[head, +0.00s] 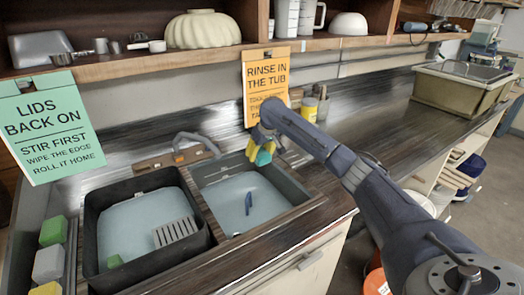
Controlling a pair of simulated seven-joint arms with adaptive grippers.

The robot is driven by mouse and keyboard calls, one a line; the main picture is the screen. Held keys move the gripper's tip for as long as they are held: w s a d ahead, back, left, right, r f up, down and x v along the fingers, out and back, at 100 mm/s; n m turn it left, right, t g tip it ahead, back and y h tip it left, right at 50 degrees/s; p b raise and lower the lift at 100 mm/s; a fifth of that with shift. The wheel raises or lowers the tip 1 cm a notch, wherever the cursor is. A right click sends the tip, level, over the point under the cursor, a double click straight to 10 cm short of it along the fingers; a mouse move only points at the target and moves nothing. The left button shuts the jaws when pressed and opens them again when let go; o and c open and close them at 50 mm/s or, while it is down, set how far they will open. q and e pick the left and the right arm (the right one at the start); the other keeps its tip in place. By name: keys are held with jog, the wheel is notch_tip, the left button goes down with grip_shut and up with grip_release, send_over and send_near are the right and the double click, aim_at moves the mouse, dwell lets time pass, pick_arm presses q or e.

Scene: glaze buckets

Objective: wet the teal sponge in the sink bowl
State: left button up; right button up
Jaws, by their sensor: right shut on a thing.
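My right gripper (261,143) comes in from the right and is shut on the teal sponge (264,158). Yellow patches show beside the teal; I cannot tell if they are finger pads or sponge. The sponge is held above the back right part of the sink bowl (289,187), the right of two basins, and looks clear of the water. The bowl holds pale water with a small dark blue object (248,203) in it. My left gripper is not in view.
A black tub (95,235) with water, a grey grate (175,232) and a green piece (115,261) stands left of the bowl. A curved tap (195,139) is behind. Several sponges (48,263) line the left edge. An orange sign (266,75) hangs above.

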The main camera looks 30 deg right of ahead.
jog(key=shift+f, duration=10.8)
notch_tip(320, 180, up, 15)
jog(key=shift+r, duration=0.1)
jog(key=shift+r, duration=3.75)
